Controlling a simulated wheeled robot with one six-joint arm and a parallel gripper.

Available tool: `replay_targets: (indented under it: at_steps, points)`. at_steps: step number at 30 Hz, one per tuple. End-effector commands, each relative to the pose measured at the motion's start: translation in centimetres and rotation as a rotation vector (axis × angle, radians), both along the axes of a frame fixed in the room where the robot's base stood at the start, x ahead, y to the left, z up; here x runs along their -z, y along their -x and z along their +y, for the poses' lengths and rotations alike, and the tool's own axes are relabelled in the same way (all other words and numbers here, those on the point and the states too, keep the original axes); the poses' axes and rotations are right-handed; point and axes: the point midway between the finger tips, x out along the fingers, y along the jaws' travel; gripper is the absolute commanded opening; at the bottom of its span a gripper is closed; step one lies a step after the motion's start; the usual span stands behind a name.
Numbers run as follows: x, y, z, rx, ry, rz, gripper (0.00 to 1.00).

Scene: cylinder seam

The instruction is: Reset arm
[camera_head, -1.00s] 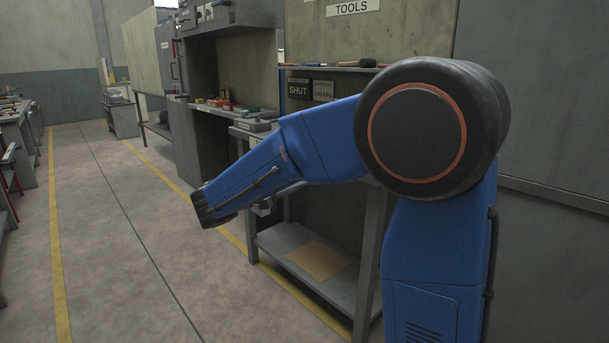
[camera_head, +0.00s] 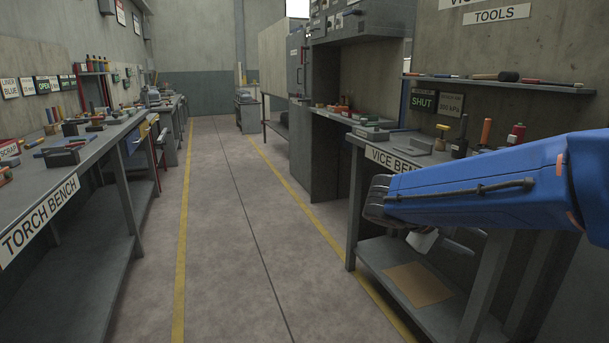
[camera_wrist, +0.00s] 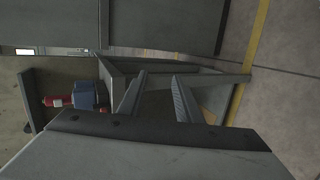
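My blue arm reaches in from the right edge in the head view, in front of the vice bench (camera_head: 350,140). My gripper (camera_wrist: 158,80) shows in the wrist view with its two dark fingers apart and nothing between them. In the head view it is mostly hidden behind the end of my arm, with only small grey parts showing below. The vice bench's frame and lower shelf lie beyond the fingers in the wrist view.
The torch bench (camera_head: 95,190) runs along the left with several tools on it. The floor aisle (camera_head: 235,220) between the yellow lines is clear. A tool shelf (camera_head: 550,87) hangs at right. A brown sheet (camera_head: 418,284) lies on the vice bench's lower shelf.

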Motion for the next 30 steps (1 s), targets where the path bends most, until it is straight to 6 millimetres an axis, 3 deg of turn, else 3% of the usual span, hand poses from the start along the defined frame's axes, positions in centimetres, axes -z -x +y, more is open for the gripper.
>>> replay_targets:
  at_steps: [1,7,15,22,30]
  points:
    - [0.7,1.8,-0.6,0.014,-0.061,0.005,0.31]
    - [4.0,7.9,-0.6,0.041,-0.309,0.021,0.31]
    - [7.8,14.4,2.1,0.042,-0.636,-0.037,0.31]
    - [9.7,18.1,5.6,0.017,-0.888,-0.148,0.31]
    - [10.3,19.9,8.7,-0.016,-1.065,-0.272,0.31]
